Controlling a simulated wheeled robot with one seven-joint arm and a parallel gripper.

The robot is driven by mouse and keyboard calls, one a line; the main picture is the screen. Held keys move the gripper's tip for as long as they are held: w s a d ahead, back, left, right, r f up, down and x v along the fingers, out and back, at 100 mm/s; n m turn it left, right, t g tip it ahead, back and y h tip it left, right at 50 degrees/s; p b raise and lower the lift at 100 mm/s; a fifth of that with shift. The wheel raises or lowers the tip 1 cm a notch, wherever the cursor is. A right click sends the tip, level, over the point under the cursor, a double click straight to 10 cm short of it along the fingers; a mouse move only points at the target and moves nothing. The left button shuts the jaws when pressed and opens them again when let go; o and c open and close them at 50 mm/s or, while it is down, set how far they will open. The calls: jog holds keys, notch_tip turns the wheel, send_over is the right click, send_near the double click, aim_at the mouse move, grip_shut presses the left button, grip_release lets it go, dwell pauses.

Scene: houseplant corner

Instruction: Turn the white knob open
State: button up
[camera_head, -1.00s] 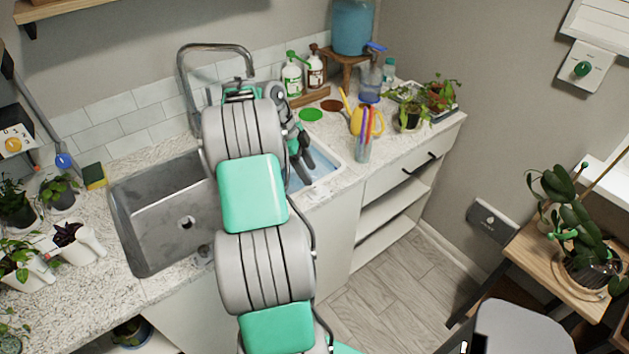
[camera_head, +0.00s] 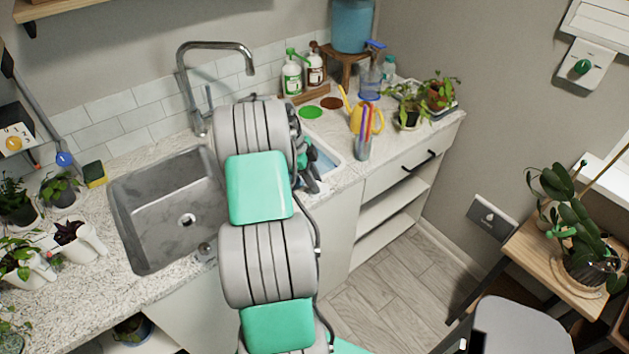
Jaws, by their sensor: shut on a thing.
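My gripper (camera_head: 311,178) shows only in part, past the right side of my arm, at the pale blue basin (camera_head: 328,160) right of the sink. Its dark fingers point down toward the front of the picture. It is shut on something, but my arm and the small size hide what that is. I cannot make out a white knob in this view; the area behind my arm is hidden. Other knobs show: a yellow one (camera_head: 14,143) on the left wall panel, a blue one (camera_head: 64,159) near it, and a green one (camera_head: 582,67) on the right wall.
The steel sink (camera_head: 160,205) and tap (camera_head: 190,85) are left of my arm. A yellow watering can (camera_head: 366,119), a cup of coloured sticks (camera_head: 363,147), bottles (camera_head: 292,75) and potted plants (camera_head: 409,117) crowd the right counter. The floor (camera_head: 385,290) beyond the cabinet is clear.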

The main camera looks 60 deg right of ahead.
grip_shut()
jog(key=shift+b, duration=0.3)
jog(key=n+h+b, duration=0.1)
jog(key=n+b, duration=0.2)
jog(key=shift+f+n, duration=0.15)
jog(key=shift+n, duration=0.15)
jog(key=n+t+b, duration=0.1)
jog(key=n, duration=0.1)
jog(key=n+h+b, duration=0.1)
jog(key=n+b, duration=0.1)
jog(key=shift+s+a+n+t+h+b, duration=0.15)
jog(key=shift+n+t+h+b, duration=0.15)
jog(key=shift+t, duration=0.1)
jog(key=n+b, duration=0.1)
jog(key=n, duration=0.1)
jog(key=n+t+b, duration=0.1)
jog(key=n, duration=0.1)
jog(key=shift+s+t+h, duration=0.15)
jog(key=shift+t+h, duration=0.15)
jog(key=n+t+b, duration=0.1)
jog(key=n, duration=0.2)
jog(key=n+t+b, duration=0.1)
jog(key=n, duration=0.1)
jog(key=shift+s+r+n, duration=0.1)
jog(key=shift+r+n, duration=0.1)
jog(key=shift+n, duration=0.2)
jog(key=o, duration=0.8)
grip_release()
jog(key=shift+c, duration=0.2)
